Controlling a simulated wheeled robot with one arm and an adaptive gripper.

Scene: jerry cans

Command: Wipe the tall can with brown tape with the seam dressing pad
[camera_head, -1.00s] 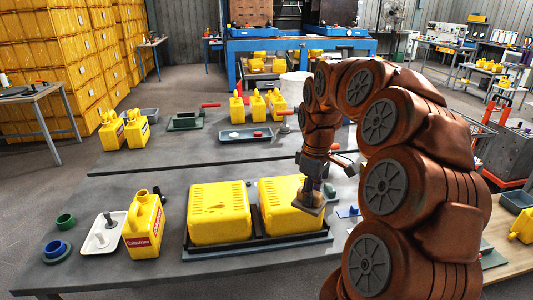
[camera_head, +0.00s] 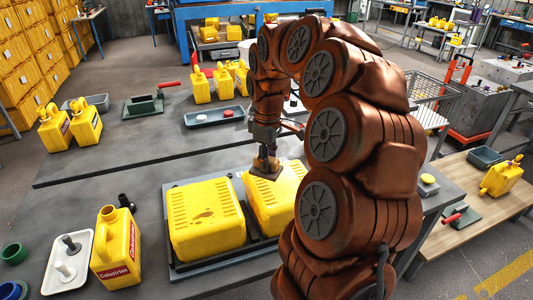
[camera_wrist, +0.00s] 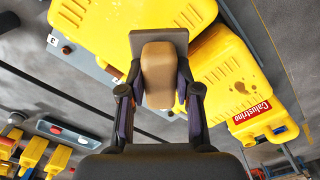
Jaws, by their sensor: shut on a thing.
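My gripper (camera_wrist: 158,95) is shut on a tan pad with a dark grey backing plate (camera_wrist: 158,72). In the head view the pad (camera_head: 265,170) is at the far edge of the right-hand big yellow can (camera_head: 275,205); I cannot tell whether it touches. This can also shows in the wrist view (camera_wrist: 110,25). A second big yellow can (camera_head: 205,225), with brown stains on top, lies to its left. A tall yellow can (camera_head: 116,248) with a red label stands further left, its mouth open. I cannot make out brown tape on any can.
A dark tray (camera_head: 225,262) holds both big cans. A white tray (camera_head: 54,285) and green and blue rings lie at the left. Several small yellow cans and a grey-blue tray (camera_head: 200,120) stand on the rear bench. A wooden table (camera_head: 460,215) is at the right.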

